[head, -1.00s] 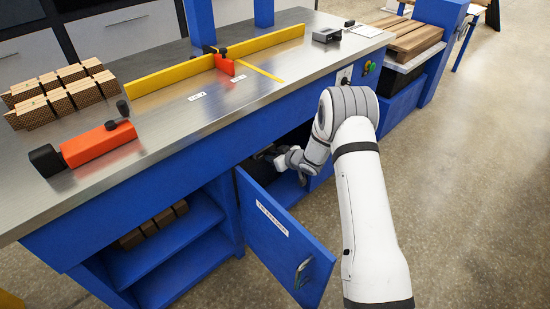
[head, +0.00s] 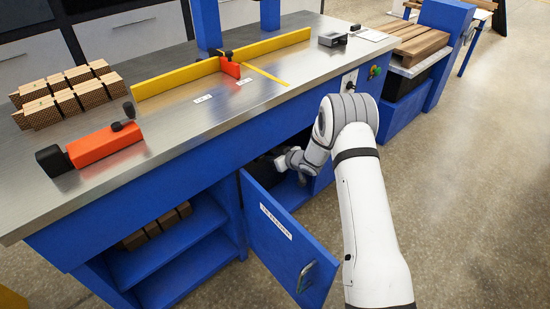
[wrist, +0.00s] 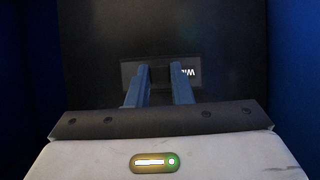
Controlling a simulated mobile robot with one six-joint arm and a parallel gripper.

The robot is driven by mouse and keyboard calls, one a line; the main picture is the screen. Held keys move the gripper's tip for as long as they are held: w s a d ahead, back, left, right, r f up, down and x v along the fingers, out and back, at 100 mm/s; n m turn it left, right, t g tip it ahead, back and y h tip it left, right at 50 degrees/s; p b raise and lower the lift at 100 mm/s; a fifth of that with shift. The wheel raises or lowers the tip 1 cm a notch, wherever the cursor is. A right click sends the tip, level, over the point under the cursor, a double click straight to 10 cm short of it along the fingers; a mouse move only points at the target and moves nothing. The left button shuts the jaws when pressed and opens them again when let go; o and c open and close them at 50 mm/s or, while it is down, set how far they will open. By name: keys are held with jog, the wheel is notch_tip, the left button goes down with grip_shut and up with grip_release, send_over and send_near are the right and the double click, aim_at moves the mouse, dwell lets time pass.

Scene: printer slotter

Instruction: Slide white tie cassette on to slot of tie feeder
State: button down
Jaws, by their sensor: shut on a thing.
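In the wrist view, my gripper (wrist: 160,74) is shut, its two blue fingers around the middle of a dark grey piece (wrist: 128,73). A white label (wrist: 187,72), partly hidden by the right finger, shows the upside-down letters "Whi", so this seems to be the white tie cassette. A large black face (wrist: 95,45) fills the space behind it. I cannot tell whether this is the tie feeder or part of the cassette. In the head view, my arm reaches into the open cabinet; the fingers and cassette are hidden there.
The open blue door (head: 285,240) stands left of my arm. The blue cabinet wall (wrist: 292,75) is close on the right in the wrist view. The metal worktop (head: 200,125) lies above the opening. The floor (head: 460,210) to the right is clear.

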jog(key=shift+a, duration=0.1)
dwell(0.4)
jog(key=c, duration=1.2)
grip_release()
